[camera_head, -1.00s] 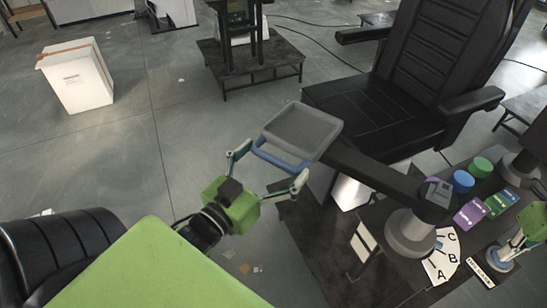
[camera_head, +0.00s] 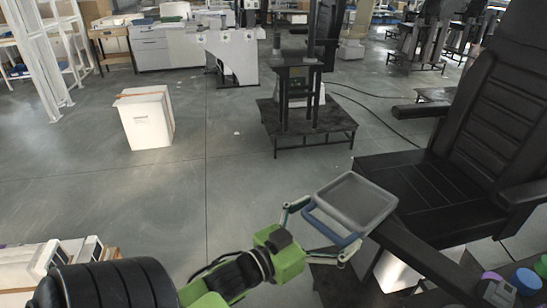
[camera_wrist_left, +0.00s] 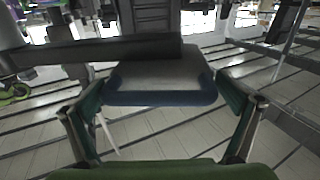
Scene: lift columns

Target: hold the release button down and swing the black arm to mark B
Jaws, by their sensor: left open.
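The black arm (camera_head: 425,262) runs from the lower right corner to a grey tray (camera_head: 355,200) with a blue handle (camera_head: 330,226) along its near left edge. My left gripper (camera_head: 317,234) is open, with one finger at each end of the handle. In the left wrist view, the blue handle (camera_wrist_left: 160,97) lies ahead between the spread fingers (camera_wrist_left: 162,112); contact cannot be told. The lettered scale is out of view. My right gripper is not in the head view.
A black chair (camera_head: 480,150) stands behind the arm at the right. A blue cylinder (camera_head: 526,281) is at the lower right edge. A white box (camera_head: 146,118) and a low dark platform (camera_head: 300,130) stand on the floor. The floor between them is open.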

